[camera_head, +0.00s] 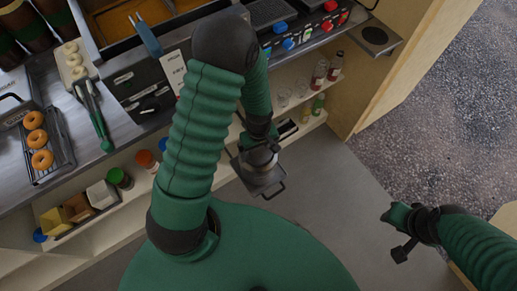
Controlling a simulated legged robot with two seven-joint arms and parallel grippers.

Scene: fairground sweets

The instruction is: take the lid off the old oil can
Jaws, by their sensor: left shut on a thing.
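My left gripper (256,146) reaches down past the counter front and is shut on a metal object that looks like the old oil can (264,182). The can has a squarish grey body, a rounded top and a thin handle at its lower side. The gripper covers much of its top, so I cannot tell the lid from the can, or which part is gripped. It hangs in front of the lower shelf, over the floor. My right gripper (396,233) is open and empty, to the right and apart from the can.
The counter holds donuts on a rack (41,146), green tongs (96,118) and fryer trays. The lower shelf holds bottles (319,75), jars (120,178) and small boxes (102,194). A wooden side panel (398,75) stands at right. Grey floor (335,190) between my grippers is clear.

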